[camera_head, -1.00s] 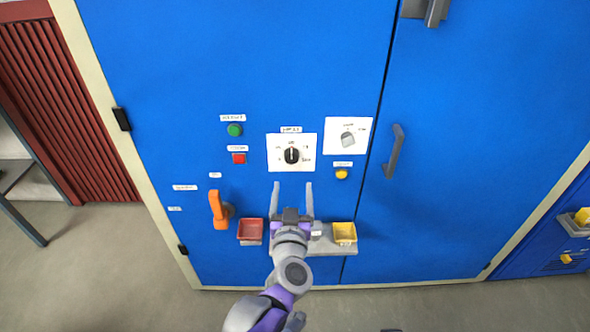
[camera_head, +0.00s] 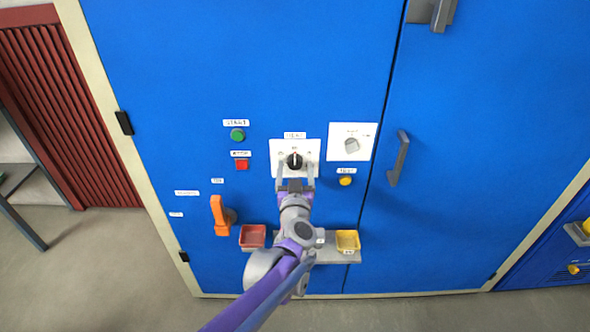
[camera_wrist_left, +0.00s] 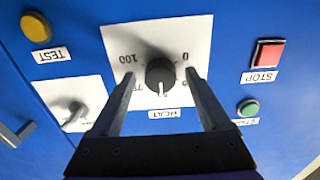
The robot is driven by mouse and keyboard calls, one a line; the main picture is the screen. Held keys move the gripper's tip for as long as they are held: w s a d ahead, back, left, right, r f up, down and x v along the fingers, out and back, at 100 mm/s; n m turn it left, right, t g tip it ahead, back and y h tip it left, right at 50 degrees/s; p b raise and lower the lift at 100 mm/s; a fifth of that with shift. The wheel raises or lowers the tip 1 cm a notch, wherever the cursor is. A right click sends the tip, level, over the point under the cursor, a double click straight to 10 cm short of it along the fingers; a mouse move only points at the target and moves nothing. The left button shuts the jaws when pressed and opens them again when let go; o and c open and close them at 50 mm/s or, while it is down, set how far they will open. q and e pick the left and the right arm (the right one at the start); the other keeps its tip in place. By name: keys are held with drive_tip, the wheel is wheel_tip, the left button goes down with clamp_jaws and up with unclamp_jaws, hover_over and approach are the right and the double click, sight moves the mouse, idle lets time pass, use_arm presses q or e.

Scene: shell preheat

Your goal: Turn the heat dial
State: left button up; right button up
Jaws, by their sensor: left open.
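The heat dial (camera_head: 294,160) is a black knob with a white pointer line on a white plate under a HEAT label, on the blue cabinet door. In the left wrist view the dial (camera_wrist_left: 160,75) sits between the fingertips. My left gripper (camera_head: 295,170) is open, its two fingers reaching up to the lower part of the plate. In the left wrist view the left gripper (camera_wrist_left: 160,82) has one finger on each side of the knob with gaps; I see no contact. My right gripper is not in view.
A grey dial (camera_head: 352,145) on a white plate is right of the heat dial. A green START button (camera_head: 237,135), red STOP button (camera_head: 242,165) and yellow TEST button (camera_head: 345,181) are nearby. An orange handle (camera_head: 218,215) and a shelf with a red bin (camera_head: 252,237) and yellow bin (camera_head: 347,241) are lower.

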use_arm(q)
drive_tip(key=shift+c, duration=0.2)
clamp_jaws()
idle(0.3)
drive_tip(key=n+p, duration=0.1)
drive_tip(key=n, duration=0.4)
drive_tip(key=shift+n, duration=0.3)
drive_tip(key=n+p, duration=0.1)
drive_tip(key=n, duration=0.5)
drive_tip(key=shift+d+r, duration=0.1)
drive_tip(key=n+p, duration=0.1)
drive_tip(key=n, duration=0.5)
drive_tip(key=n+p, duration=0.1)
drive_tip(key=n, duration=0.5)
drive_tip(key=shift+n, duration=0.3)
